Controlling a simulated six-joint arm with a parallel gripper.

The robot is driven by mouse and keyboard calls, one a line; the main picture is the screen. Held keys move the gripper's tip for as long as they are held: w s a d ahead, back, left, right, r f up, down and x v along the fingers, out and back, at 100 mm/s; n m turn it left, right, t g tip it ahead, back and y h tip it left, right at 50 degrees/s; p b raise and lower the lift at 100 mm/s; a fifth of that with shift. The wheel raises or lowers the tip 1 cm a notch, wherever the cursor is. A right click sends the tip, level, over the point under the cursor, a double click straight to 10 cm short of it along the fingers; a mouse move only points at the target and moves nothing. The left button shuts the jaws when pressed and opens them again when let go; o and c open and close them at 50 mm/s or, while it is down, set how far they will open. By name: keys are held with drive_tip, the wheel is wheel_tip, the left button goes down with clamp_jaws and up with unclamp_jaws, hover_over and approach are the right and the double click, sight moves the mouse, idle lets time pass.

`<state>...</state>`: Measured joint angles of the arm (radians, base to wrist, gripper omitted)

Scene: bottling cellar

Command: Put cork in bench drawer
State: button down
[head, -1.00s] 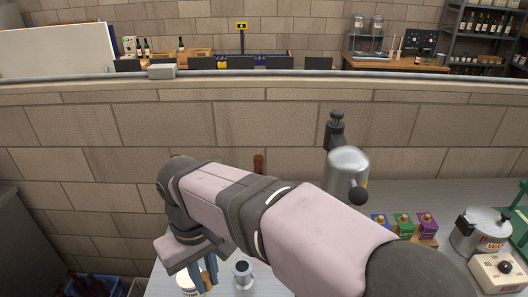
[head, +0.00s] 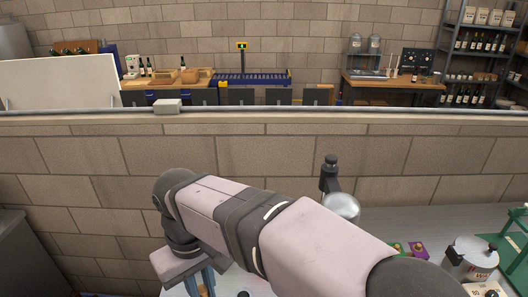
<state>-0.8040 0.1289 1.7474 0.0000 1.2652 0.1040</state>
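My gripper (head: 201,287) is at the bottom edge of the head view, below the end of my pink and black arm. Its blue fingers point down and are cut off by the frame's lower edge. A small tan-brown patch shows by the fingers; I cannot tell whether it is the cork or whether it is held. No cork is clearly seen elsewhere. No bench drawer is in view. The near part of the bench (head: 385,222) is hidden by my arm or out of frame.
A steel vessel (head: 342,207) with a black fitting stands behind my arm. A block wall (head: 300,150) closes off the bench's back.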

drive_tip(key=shift+r+p, duration=0.45)
drive_tip(key=shift+r, duration=0.45)
drive_tip(key=shift+f, duration=0.1)
drive_tip(key=s+a+f+n+b, duration=0.15)
drive_tip(key=s+f+b, duration=0.25)
drive_tip(key=f+b, duration=0.6)
drive_tip(key=s+a+f+n+b, duration=0.1)
drive_tip(key=s+a+f+b, duration=0.15)
drive_tip(key=f+b, duration=0.8)
drive_tip(key=s+a+f+n+b, duration=0.1)
drive_tip(key=s+f+b, duration=0.35)
drive_tip(key=f, duration=1.15)
drive_tip(key=w+a+f+m, duration=0.2)
drive_tip(key=a+f, duration=0.1)
drive_tip(key=a, duration=0.1)
drive_tip(key=shift+w+a, duration=0.2)
drive_tip(key=shift+a, duration=0.2)
drive_tip(key=shift+m, duration=0.25)
